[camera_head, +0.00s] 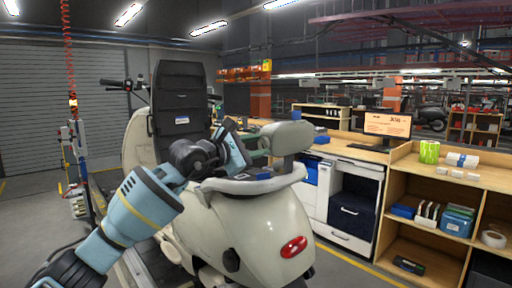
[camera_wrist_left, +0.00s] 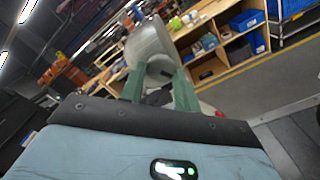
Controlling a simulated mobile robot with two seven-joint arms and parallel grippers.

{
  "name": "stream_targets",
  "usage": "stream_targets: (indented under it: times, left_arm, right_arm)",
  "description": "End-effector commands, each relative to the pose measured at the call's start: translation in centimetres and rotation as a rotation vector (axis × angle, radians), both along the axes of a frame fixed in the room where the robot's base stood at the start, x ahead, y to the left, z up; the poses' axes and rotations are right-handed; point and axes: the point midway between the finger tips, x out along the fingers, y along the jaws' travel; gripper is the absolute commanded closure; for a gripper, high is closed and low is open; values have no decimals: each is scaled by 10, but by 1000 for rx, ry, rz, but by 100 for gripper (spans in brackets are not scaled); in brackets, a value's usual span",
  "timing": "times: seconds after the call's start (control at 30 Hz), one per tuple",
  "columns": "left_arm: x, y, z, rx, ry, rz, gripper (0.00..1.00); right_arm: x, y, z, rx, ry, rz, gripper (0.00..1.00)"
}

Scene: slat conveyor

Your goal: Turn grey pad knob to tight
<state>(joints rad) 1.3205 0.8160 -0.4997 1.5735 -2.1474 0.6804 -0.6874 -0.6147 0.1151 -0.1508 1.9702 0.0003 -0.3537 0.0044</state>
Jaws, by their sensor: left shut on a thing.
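A cream scooter (camera_head: 235,225) stands in front of me with its dark seat raised. Its grey pad (camera_head: 290,136) sits above the rear rack and also shows in the left wrist view (camera_wrist_left: 148,42). My left gripper (camera_head: 262,143) is at the left side of the pad. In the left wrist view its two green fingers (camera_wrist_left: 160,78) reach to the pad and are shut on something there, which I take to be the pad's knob. The knob is hidden by the fingers and the pad, so its turn position cannot be seen. My right gripper is out of view.
The rear rack (camera_head: 285,181) and red tail light (camera_head: 293,247) are close below my left gripper. A wooden shelf (camera_head: 425,225) with boxes and a workbench with a monitor (camera_head: 387,124) stand to the right. A red coiled hose (camera_head: 67,50) hangs at the left.

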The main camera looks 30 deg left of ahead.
Motion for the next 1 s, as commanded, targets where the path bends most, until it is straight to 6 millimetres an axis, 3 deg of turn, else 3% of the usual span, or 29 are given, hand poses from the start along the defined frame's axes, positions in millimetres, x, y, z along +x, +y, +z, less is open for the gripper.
stream_targets:
  times: [1.0]
  left_arm:
    - [1,1,2,914,-313,0,91]
  right_arm:
    - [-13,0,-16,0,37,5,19]
